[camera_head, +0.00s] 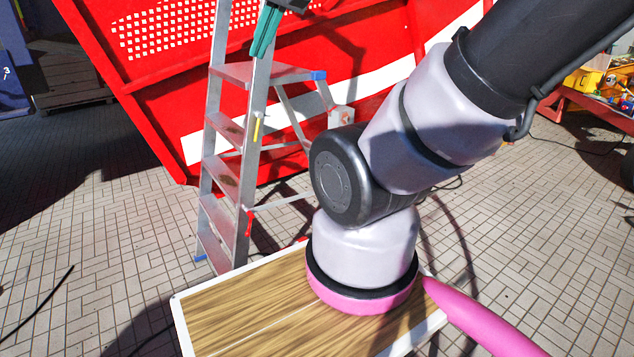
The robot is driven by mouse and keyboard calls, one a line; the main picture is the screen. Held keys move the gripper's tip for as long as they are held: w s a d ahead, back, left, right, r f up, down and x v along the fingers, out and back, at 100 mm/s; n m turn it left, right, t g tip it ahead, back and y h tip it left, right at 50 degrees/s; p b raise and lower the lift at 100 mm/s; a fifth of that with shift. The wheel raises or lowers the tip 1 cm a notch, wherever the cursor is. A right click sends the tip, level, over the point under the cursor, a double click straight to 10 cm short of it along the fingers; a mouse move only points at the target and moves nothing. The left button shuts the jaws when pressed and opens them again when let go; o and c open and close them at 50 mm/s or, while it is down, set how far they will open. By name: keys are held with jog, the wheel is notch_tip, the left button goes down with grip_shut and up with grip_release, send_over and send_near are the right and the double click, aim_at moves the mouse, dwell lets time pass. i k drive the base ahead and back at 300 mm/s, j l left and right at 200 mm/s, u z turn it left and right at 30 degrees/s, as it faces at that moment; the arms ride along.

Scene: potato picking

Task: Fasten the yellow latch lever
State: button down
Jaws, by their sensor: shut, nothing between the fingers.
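The yellow latch lever (256,129) is a small upright strip on the right front rail of the aluminium stepladder (243,160). My gripper (260,50) has teal fingers and comes in from the top edge, in front of the ladder's upper part. Its fingertips point down, above the yellow lever in the picture and apart from it. The fingers are shut and empty. Most of the gripper's body is cut off by the top edge. The lever is too small to tell whether it is fastened.
A red lever (249,223) sits lower on the same rail. A large red container with a white stripe (390,77) stands behind the ladder. My arm crosses the right half. A red table (581,100) with yellow items is at far right. Paved floor (130,200) is open at left.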

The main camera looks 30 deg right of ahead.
aim_at(259, 114)
jog(key=i+l, duration=0.35)
jog(key=l, duration=0.15)
jog(key=i+l+u, duration=0.1)
jog(key=i+l, duration=0.3)
jog(key=l, duration=0.15)
